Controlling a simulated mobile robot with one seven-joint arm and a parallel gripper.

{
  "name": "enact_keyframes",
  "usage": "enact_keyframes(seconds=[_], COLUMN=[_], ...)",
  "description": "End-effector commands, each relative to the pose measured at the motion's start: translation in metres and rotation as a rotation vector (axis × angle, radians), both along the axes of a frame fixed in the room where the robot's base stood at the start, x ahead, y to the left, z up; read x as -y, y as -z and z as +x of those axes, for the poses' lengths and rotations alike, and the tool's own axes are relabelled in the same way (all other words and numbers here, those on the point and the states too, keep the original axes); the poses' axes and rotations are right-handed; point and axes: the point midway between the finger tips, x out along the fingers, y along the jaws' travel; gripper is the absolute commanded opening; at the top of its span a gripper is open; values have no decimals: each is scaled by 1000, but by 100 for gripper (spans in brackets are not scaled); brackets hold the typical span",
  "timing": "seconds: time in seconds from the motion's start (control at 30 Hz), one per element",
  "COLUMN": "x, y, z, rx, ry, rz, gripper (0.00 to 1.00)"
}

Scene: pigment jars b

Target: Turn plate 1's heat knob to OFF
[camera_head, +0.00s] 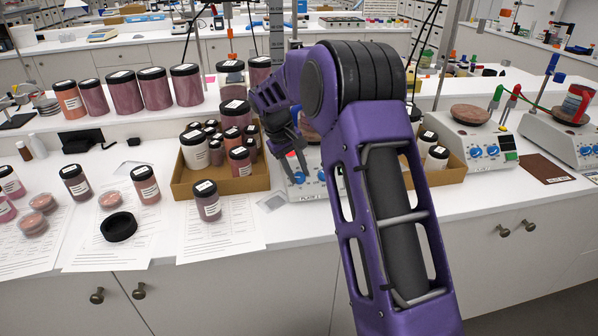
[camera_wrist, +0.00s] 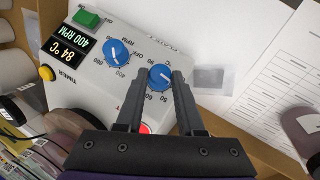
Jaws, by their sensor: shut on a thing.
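Plate 1 (camera_head: 308,190) is a white hot plate behind my arm in the head view, with two blue knobs on its front. The knob's pointer setting is hard to read. The other blue knob (camera_wrist: 116,52), for RPM, is apart from the fingers. In the head view my gripper (camera_head: 298,166) reaches down over plate 1's front.
A cardboard box of jars (camera_head: 220,183) stands left of plate 1, and another box (camera_head: 440,177) stands right. A dark-lidded jar (camera_head: 207,201) stands on paper in front. More hot plates (camera_head: 470,145) are farther right. A green switch (camera_wrist: 87,18) sits on plate 1's panel.

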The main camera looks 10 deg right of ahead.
Motion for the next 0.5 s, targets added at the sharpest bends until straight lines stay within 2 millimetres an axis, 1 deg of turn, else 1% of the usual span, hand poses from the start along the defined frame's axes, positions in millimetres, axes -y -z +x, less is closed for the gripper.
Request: enact_keyframes(seconds=[0.03,0.5], x=[-3,-8], y=[4,10], z=[-1,-4], rx=[0,-1], ry=[-35,-334], rz=[-32,-341], gripper=[0,0])
